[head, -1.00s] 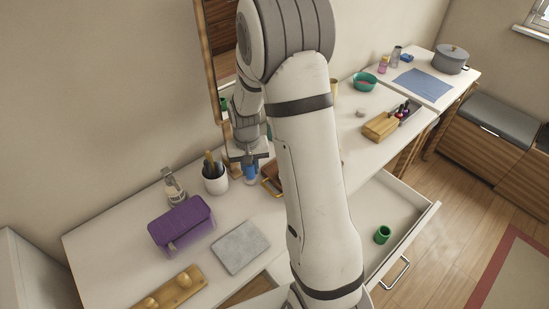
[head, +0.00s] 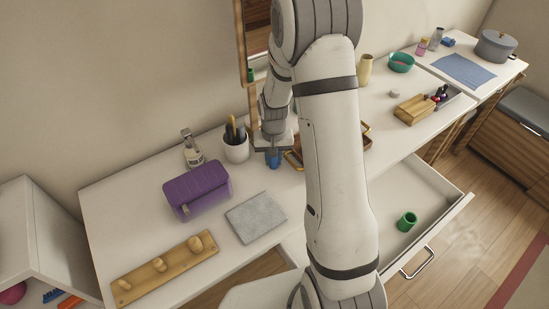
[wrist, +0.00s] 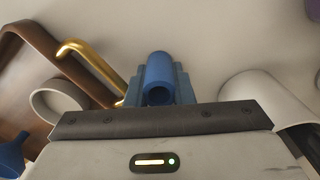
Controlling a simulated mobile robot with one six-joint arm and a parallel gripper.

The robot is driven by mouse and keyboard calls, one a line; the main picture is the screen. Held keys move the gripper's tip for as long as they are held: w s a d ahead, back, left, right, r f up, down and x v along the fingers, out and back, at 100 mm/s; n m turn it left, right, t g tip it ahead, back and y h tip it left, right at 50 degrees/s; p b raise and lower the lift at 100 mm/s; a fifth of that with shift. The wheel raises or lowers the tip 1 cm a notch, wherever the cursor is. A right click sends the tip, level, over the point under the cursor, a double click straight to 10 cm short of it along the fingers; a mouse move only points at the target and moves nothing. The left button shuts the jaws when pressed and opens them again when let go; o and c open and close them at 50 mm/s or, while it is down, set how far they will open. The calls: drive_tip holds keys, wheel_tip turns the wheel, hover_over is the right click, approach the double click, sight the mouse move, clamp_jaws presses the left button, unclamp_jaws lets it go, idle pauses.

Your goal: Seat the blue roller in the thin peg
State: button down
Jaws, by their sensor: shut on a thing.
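My gripper (head: 273,152) is shut on the blue roller (wrist: 159,82), a short hollow tube whose open end faces the wrist camera. In the head view the blue roller (head: 274,161) shows just under the jaws, beside the pen cup. Whether it touches the counter I cannot tell. A wooden board with several rounded pegs (head: 182,262) lies at the counter's front left. Its leftmost peg (head: 125,284) looks the smallest; I take it for the thin peg. No roller is seen on the board.
The white pen cup (head: 236,148) stands close left of my gripper; a brown tray with a gold handle (wrist: 85,68) is on the other side. A purple case (head: 197,190) and grey slab (head: 256,216) lie toward the board. The open drawer holds a green ring (head: 407,221).

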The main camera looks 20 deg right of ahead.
drive_tip(key=c, duration=1.5)
unclamp_jaws()
drive_tip(key=shift+f, duration=0.1)
drive_tip(key=shift+c, duration=0.2)
drive_tip(key=s+a+r+n+t+p, duration=0.1)
drive_tip(key=s+r+p, duration=0.3)
drive_tip(key=r, duration=0.9)
drive_tip(key=s+r+t+p, duration=0.1)
drive_tip(key=s+r+p, duration=0.35)
drive_tip(key=r, duration=0.85)
drive_tip(key=s+r+n+t, duration=0.1)
drive_tip(key=s+r, duration=0.5)
drive_tip(key=s, duration=0.6)
drive_tip(key=shift+s+a+r+b, duration=0.15)
drive_tip(key=shift+a+r+b, duration=0.15)
drive_tip(key=shift+a+r, duration=0.1)
drive_tip(key=shift+s+d, duration=0.1)
drive_tip(key=shift+s, duration=0.25)
drive_tip(key=shift+c, duration=0.3)
